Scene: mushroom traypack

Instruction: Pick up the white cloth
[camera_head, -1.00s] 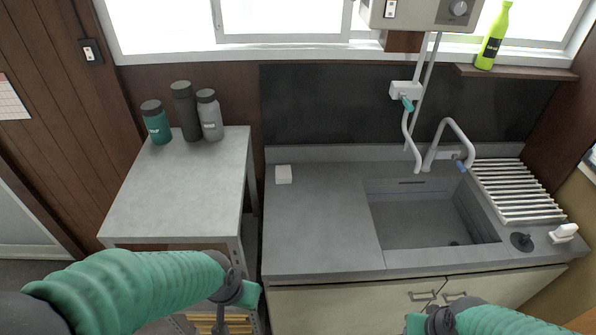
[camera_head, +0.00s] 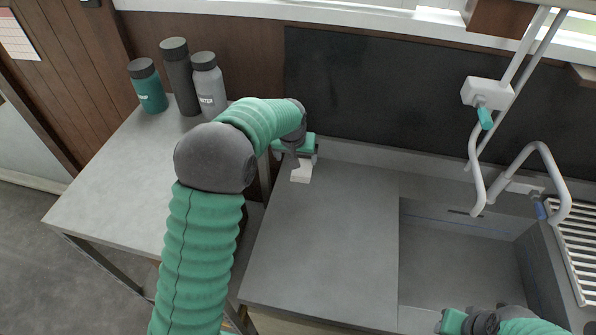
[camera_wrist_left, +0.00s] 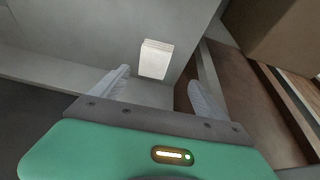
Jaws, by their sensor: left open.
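The white cloth (camera_head: 301,173) is a small folded white block on the grey counter, left of the sink near the back wall. My left gripper (camera_head: 300,152) is just behind and above it in the head view and hides its far part. In the left wrist view the cloth (camera_wrist_left: 155,59) lies beyond the two fingertips, between their lines, and my left gripper (camera_wrist_left: 159,78) is open and empty. My right gripper (camera_head: 447,320) shows at the bottom edge over the sink front; its fingers are not clear.
A side table (camera_head: 108,187) on the left holds a teal bottle (camera_head: 149,91), a dark bottle (camera_head: 181,80) and a grey bottle (camera_head: 209,88). The sink (camera_head: 455,262) with its bent tap (camera_head: 550,165) is on the right. The counter (camera_head: 325,245) in front of the cloth is clear.

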